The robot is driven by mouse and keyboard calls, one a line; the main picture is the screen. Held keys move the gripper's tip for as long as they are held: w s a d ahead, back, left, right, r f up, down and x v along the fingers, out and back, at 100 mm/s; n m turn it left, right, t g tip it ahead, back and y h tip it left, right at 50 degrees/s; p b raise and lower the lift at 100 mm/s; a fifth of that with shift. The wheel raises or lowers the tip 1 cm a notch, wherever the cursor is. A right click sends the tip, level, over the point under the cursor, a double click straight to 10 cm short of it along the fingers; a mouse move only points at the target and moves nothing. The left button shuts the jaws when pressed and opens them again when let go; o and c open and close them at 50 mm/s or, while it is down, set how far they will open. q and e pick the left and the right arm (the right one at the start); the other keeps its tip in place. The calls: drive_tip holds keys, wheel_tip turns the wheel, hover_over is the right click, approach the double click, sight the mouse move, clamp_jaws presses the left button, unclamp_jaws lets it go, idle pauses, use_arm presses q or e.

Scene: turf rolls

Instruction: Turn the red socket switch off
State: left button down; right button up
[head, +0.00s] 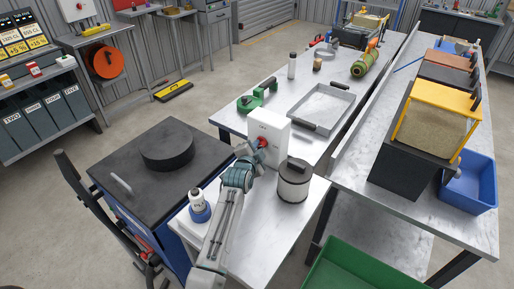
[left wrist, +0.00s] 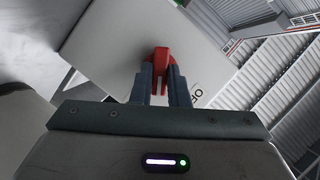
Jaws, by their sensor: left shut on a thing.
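A white socket box (head: 268,128) stands upright on the metal table, with a red rotary switch (head: 263,143) on its front. My left gripper (head: 257,150) reaches the switch from the front. In the left wrist view, the two dark fingers (left wrist: 162,85) are shut on the red switch (left wrist: 162,58), one on each side. The white face of the box (left wrist: 110,40) shows tilted behind it. Part of a dark label, apparently "OF", shows beside the right finger, which hides the rest. My right gripper is not in view.
A grey canister with a dark lid (head: 293,181) stands close right of my arm. A white bottle with a blue base (head: 199,207) stands to its left.

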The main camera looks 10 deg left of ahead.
use_arm(q)
drive_tip(key=c, duration=1.4)
unclamp_jaws()
drive_tip(key=b+v, duration=0.2)
drive_tip(key=v, duration=0.5)
drive_tip(key=shift+s, duration=0.25)
